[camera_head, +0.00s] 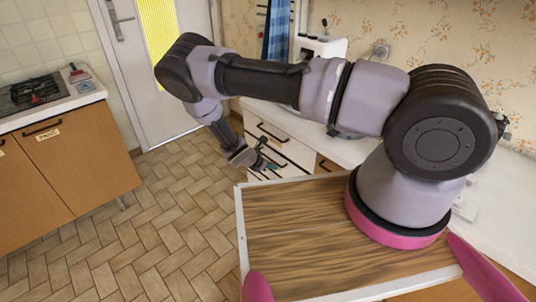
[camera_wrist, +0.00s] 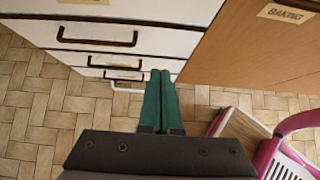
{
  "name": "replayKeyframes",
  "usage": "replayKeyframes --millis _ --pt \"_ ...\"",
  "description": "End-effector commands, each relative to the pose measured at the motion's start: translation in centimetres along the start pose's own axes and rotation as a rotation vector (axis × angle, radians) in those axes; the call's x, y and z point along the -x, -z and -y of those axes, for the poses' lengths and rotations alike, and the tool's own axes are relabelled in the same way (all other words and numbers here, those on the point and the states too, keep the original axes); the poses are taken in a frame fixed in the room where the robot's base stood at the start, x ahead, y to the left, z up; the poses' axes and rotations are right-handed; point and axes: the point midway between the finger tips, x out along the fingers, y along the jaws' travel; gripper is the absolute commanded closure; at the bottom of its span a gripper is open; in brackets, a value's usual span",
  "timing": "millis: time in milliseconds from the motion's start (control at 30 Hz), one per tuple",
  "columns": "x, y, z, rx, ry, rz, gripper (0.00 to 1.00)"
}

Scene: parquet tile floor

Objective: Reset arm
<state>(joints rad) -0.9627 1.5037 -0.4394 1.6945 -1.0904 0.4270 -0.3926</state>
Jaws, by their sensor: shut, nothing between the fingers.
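My arm reaches from my base out to the left and bends down in the head view. My gripper (camera_head: 270,167) hangs over the floor just past the edge of my wooden top, in front of the white drawers (camera_head: 280,148). In the wrist view my gripper (camera_wrist: 162,75) shows two green fingers pressed together, empty. The fingers point toward the white drawer fronts (camera_wrist: 85,37) with dark handles. I cannot tell the exact gap between the fingertips and the drawers.
A wooden cabinet door labelled "BAKING" (camera_wrist: 250,40) stands right of the drawers. A counter with a stove (camera_head: 32,92) stands at the left. A white door (camera_head: 150,70) is at the back. The parquet tile floor (camera_head: 165,225) between is clear.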

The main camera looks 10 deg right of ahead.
Motion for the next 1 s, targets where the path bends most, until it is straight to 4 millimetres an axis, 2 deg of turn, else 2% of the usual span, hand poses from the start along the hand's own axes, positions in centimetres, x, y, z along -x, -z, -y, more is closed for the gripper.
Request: replayKeyframes --millis 167,267,333,500,633,833,1000 --pt "0.3 -0.3 -0.2 -0.016 0.001 -0.004 1.00" --pt "1.6 -1.7 -0.9 -0.091 0.012 -0.020 1.00" --pt "3.2 -3.5 -1.6 -0.186 0.028 -0.041 1.00" --pt "8.3 -9.7 -2.9 -0.492 0.087 -0.112 1.00" --pt "12.2 -14.7 -3.0 -0.725 0.139 -0.168 1.00" --pt "18.1 -22.5 -1.7 -1.064 0.220 -0.259 1.00" --pt "23.1 -28.6 0.6 -1.333 0.287 -0.343 1.00"
